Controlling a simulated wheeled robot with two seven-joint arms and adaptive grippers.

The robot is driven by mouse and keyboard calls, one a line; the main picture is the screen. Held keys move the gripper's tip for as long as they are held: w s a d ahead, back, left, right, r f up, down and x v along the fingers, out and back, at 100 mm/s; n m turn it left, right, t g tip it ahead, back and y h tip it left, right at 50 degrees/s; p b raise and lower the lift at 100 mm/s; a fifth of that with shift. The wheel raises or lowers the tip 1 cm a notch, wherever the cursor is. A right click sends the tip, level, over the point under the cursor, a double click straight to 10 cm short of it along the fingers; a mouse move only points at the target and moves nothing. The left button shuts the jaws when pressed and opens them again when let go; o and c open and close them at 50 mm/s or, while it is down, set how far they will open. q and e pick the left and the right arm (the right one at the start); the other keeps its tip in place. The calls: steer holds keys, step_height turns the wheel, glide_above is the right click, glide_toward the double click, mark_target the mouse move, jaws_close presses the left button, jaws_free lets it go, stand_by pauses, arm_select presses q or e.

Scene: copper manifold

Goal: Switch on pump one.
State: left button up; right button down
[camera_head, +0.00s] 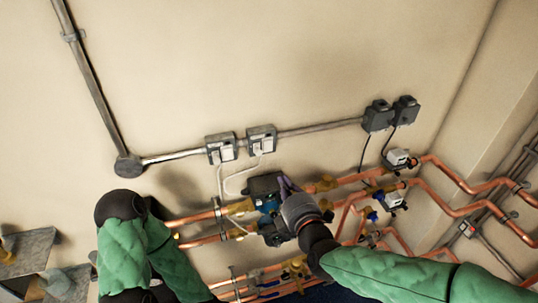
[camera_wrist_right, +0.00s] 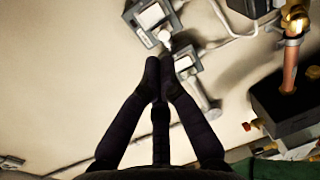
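Two grey switch boxes with pale fronts are on the wall, a left one (camera_head: 221,147) and a right one (camera_head: 261,139). I cannot tell which serves pump one. A dark pump (camera_head: 265,184) with a blue part sits on the copper pipes below them. My right gripper (camera_head: 284,183) overlaps this pump in the head view, below the right box. In the right wrist view, its dark fingers (camera_wrist_right: 160,66) meet at the tips, empty, in front of the lower box (camera_wrist_right: 186,62); contact is unclear. The other box (camera_wrist_right: 150,17) is above. My left gripper is out of view.
Copper pipes (camera_head: 447,170) with brass valves run along the wall's lower part. Two dark boxes (camera_head: 377,116) (camera_head: 405,110) with cables are farther right. Grey conduit (camera_head: 318,127) joins the boxes.

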mark_target(266, 150)
steer(key=p+x, duration=0.1)
steer(key=x, duration=1.3)
steer(key=shift+p, duration=0.3)
